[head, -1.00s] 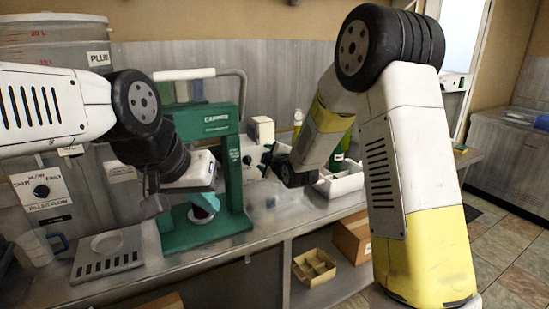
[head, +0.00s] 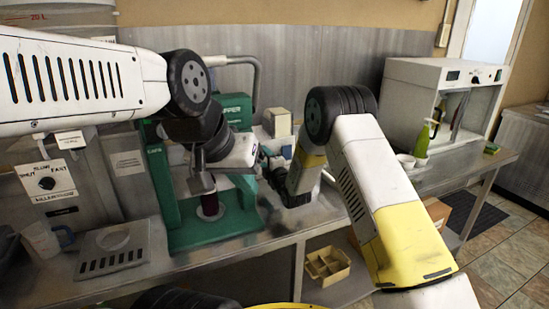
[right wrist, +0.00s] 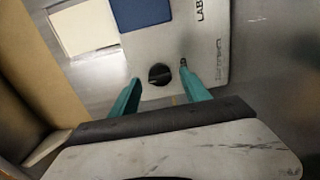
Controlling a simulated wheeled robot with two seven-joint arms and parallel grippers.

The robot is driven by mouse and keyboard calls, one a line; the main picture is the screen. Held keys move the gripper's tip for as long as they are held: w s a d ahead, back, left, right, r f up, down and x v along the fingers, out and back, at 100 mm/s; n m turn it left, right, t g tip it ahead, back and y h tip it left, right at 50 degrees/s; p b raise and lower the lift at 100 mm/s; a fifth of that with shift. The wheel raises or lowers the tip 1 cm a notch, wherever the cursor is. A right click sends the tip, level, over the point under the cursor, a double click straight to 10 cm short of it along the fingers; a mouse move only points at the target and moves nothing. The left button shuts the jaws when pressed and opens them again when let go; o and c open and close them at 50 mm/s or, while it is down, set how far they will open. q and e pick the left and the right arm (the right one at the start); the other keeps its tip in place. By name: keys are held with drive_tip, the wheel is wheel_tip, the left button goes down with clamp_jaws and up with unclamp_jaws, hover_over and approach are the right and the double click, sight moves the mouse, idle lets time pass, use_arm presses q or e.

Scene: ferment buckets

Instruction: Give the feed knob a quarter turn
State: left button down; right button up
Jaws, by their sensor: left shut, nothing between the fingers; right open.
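In the right wrist view, a black round knob (right wrist: 159,74) sits on a pale panel (right wrist: 205,80) with partly cut-off lettering starting "LAB". My right gripper (right wrist: 158,73) is open, its two teal fingers appearing on either side of the knob; contact cannot be told. In the head view my right gripper (head: 272,168) is low at the labelled machine (head: 277,122), and the knob is hidden there. My left gripper (head: 243,177) is shut and empty beside the green capper (head: 165,195); its fingertips are hard to make out.
A filler flow panel (head: 47,182) with another black knob stands at the left. A jug (head: 42,242) and a grey drip tray (head: 112,250) are in front. A white cabinet (head: 440,95) and a green bottle (head: 422,140) stand at right. A divided box (head: 327,264) is on the lower shelf.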

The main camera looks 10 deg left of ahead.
drive_tip(key=shift+w+a, duration=0.3)
drive_tip(key=shift+w, duration=0.1)
clamp_jaws()
drive_tip(key=shift+f+m, duration=0.1)
drive_tip(key=shift+m, duration=8.7)
